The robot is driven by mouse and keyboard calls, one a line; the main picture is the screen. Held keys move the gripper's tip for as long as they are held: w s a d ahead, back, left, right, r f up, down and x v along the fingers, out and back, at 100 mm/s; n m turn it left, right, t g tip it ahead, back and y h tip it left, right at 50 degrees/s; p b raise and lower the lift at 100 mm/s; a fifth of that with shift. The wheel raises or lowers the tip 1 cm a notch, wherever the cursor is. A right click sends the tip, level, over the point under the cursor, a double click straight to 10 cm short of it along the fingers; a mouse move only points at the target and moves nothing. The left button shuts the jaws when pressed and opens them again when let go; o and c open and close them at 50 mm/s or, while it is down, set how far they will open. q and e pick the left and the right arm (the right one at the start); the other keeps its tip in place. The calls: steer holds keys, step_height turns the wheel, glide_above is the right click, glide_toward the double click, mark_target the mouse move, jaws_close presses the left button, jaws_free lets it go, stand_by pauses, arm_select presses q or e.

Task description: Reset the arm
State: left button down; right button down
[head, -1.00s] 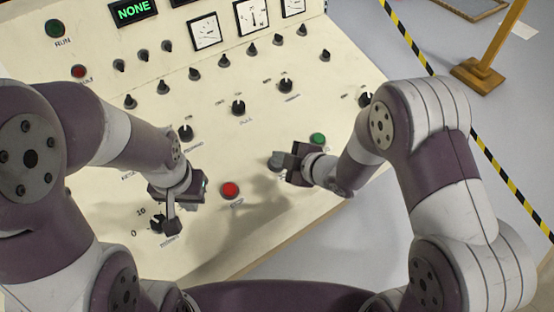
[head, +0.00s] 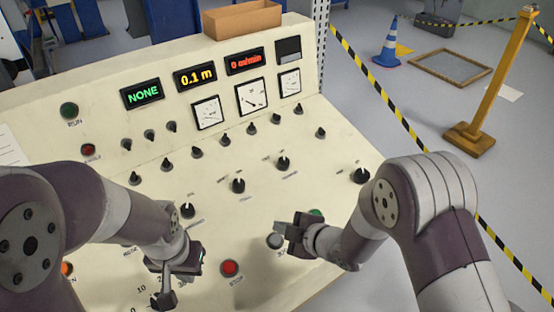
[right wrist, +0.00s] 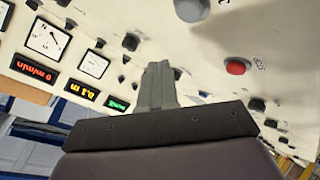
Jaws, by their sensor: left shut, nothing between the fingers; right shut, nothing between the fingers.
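My left gripper (head: 172,284) is at the lower left of the head view, shut and empty, close above a black knob with a printed scale on the control panel (head: 330,165). My right gripper (head: 281,228) is in the lower middle of the head view, shut and empty, by a grey button (head: 274,241). A green button (head: 316,212) is partly hidden behind it. Whether the right fingertips touch the panel cannot be told. In the right wrist view the shut fingers (right wrist: 158,78) stand in front of the panel, which appears upside down.
A red stop button (head: 230,268) lies between the grippers. Several black knobs, dials and lit displays (head: 195,77) fill the panel. A cardboard box (head: 242,18) sits on its top. A yellow post (head: 490,85) and striped tape (head: 385,100) stand on the floor at right.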

steer(key=d+f+m+h, duration=0.1)
steer(key=s+d+f+m+g+h, duration=0.1)
steer(key=d+m, duration=0.1)
steer(key=s+d+f+m+h, duration=0.1)
steer(key=f, duration=0.1)
steer(key=shift+s+d+f+g+h, duration=0.1)
steer(key=shift+s+d+g+h, duration=0.2)
steer(key=shift+d+g, duration=0.1)
steer(key=s+d+r+m+g+h, duration=0.4)
steer(key=s+d+r+m, duration=0.5)
steer(key=s+d+m, duration=0.3)
steer(key=m+g, duration=0.1)
steer(key=m, duration=0.1)
steer(key=shift+d+m+h, duration=0.2)
steer(key=shift+m+h, duration=0.1)
steer(key=shift+h, duration=0.1)
